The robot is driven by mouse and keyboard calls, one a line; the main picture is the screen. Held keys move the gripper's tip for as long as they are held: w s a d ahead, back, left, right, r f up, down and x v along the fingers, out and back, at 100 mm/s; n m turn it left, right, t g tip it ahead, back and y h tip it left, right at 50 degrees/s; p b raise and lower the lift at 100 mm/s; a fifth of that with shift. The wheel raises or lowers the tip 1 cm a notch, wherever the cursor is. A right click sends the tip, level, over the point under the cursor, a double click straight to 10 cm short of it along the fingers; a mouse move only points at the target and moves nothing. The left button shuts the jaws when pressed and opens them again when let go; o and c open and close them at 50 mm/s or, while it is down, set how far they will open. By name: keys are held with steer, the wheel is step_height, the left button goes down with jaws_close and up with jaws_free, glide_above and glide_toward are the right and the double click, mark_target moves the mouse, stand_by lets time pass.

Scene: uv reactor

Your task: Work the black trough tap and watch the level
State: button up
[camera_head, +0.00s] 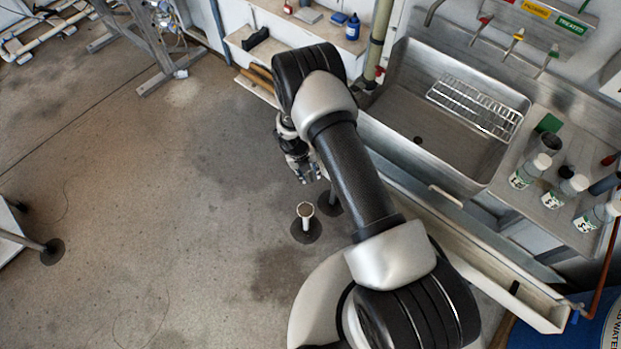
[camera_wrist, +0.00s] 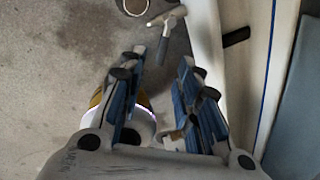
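The long pale trough (camera_head: 456,232) runs below the front edge of the sink. A small dark piece (camera_head: 514,287) sits in its lower right part; I cannot tell whether it is the black tap. In the wrist view, a dark piece (camera_wrist: 236,37) lies against the pale trough-like channel (camera_wrist: 243,85) at the right. No water level can be made out. My gripper (camera_head: 310,178) hangs over the floor, left of the trough. In the wrist view my gripper (camera_wrist: 166,75) has its fingers apart, with nothing held between them.
A steel sink (camera_head: 400,135) holds a wire rack (camera_head: 475,106). Several labelled bottles (camera_head: 530,170) stand on its drainboard. A blue drum (camera_head: 540,337) stands at lower right. The floor at left is mostly clear.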

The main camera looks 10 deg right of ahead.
mark_target(312, 179)
steer(key=shift+d+f+b, duration=0.2)
steer(key=shift+f, duration=0.75)
steer(key=shift+d+f+b, duration=0.15)
steer(key=shift+f+b, duration=0.05)
steer(key=shift+f, duration=0.7)
steer(key=shift+c, duration=0.5)
jaws_close()
